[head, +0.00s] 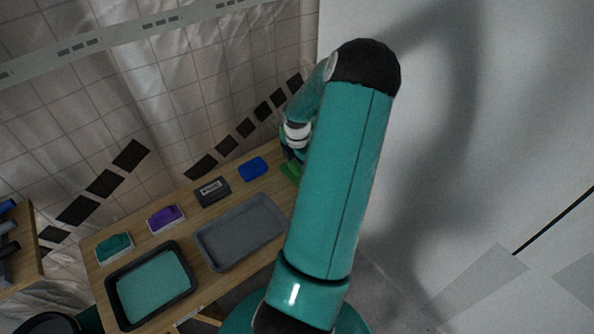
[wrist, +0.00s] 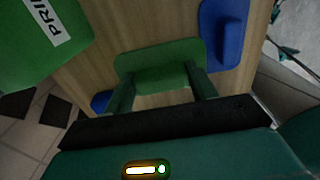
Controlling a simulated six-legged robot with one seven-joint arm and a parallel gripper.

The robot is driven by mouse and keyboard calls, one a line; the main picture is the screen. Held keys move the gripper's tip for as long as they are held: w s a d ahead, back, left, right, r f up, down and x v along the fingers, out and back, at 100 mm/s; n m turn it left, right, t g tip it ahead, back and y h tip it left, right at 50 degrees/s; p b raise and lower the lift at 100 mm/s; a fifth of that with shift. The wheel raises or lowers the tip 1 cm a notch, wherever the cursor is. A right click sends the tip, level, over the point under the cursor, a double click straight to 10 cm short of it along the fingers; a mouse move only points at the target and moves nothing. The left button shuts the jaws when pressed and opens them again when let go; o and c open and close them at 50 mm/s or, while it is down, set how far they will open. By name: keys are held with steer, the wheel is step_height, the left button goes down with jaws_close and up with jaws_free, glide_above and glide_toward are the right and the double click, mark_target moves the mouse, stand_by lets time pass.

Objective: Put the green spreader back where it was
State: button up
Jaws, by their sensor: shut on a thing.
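My gripper (wrist: 160,80) is shut on a green spreader (wrist: 158,58) in the wrist view. The spreader's flat green plate shows between and beyond the two fingers, over the wooden table top. I cannot tell whether it touches the wood. In the head view my gripper (head: 291,154) is at the table's far right end, partly hidden by my arm. Only a bit of green (head: 290,171) shows below it.
The wooden table (head: 205,215) holds a dark tray with teal inside (head: 152,287), a grey tray (head: 241,232), a teal item (head: 114,247), a purple item (head: 166,218), a dark labelled box (head: 212,191) and a blue item (head: 253,169). A tiled wall stands behind.

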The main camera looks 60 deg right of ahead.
mark_target(297, 171)
steer(key=shift+w+d+f, duration=0.2)
steer(key=shift+d+f, duration=0.25)
steer(key=shift+f, duration=0.05)
steer(key=shift+w+d+f, duration=0.1)
steer(key=shift+d+f, duration=0.05)
steer(key=shift+f, duration=1.55)
steer(key=shift+f, duration=0.1)
steer(key=o, duration=1)
step_height(297, 171, up, 12)
